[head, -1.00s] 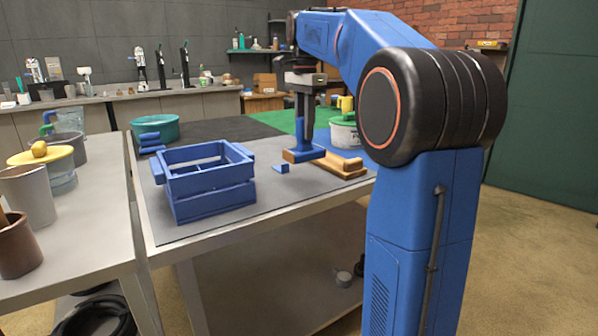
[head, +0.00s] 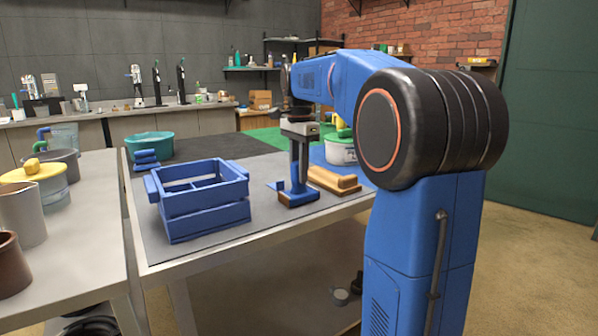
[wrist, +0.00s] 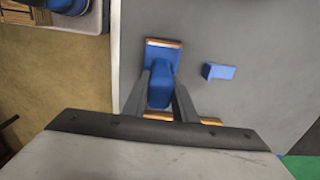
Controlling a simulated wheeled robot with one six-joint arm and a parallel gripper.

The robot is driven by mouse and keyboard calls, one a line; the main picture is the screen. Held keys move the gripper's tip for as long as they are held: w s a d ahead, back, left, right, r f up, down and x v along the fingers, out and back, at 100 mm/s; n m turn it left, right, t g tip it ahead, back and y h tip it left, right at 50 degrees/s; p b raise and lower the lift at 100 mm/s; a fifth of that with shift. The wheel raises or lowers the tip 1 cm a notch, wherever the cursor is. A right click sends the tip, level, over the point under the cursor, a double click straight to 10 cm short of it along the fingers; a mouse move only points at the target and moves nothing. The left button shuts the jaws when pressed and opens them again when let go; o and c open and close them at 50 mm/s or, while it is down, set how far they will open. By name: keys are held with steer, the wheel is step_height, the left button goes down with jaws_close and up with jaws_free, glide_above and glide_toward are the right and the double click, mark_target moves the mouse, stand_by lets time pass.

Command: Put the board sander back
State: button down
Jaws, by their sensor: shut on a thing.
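The board sander (head: 296,197) is a blue block with an upright grip and a brown-edged base. It is over the grey mat near the front edge of the table, right of the blue crate. My gripper (head: 299,168) points down and is shut on its blue grip. The wrist view shows the sander (wrist: 163,54) with dark fingers on both sides of the grip. I cannot tell whether its base touches the mat. A small blue L-shaped bracket (wrist: 218,72) lies beside it; it also shows in the head view (head: 276,185).
The slatted blue crate (head: 207,213) stands left of the sander. A tan wooden block (head: 334,180) lies close on the right. A teal tub (head: 149,146) and a white bucket (head: 340,152) stand farther back. Grey mat (head: 255,222) is bare between crate and sander.

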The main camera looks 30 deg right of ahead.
steer(key=shift+f, duration=0.1)
steer(key=c, duration=1.5)
jaws_free()
steer(key=shift+o, duration=0.2)
step_height(320, 180, up, 12)
steer(key=shift+r, duration=0.15)
steer(key=s+a+f+n+t, duration=0.1)
steer(key=s+a+f+n, duration=0.4)
steer(key=s+f, duration=0.5)
steer(key=s+a+f+n+t, duration=0.2)
steer(key=s+a+f+n, duration=0.3)
steer(key=s+f, duration=0.5)
steer(key=s+a+f+n+t, duration=0.1)
steer(key=s+a+f+n, duration=0.4)
steer(key=s+f, duration=0.5)
steer(key=f+n, duration=0.1)
steer(key=n, duration=0.1)
steer(key=shift+a+f+n+t, duration=0.3)
steer(key=shift+a+t, duration=0.1)
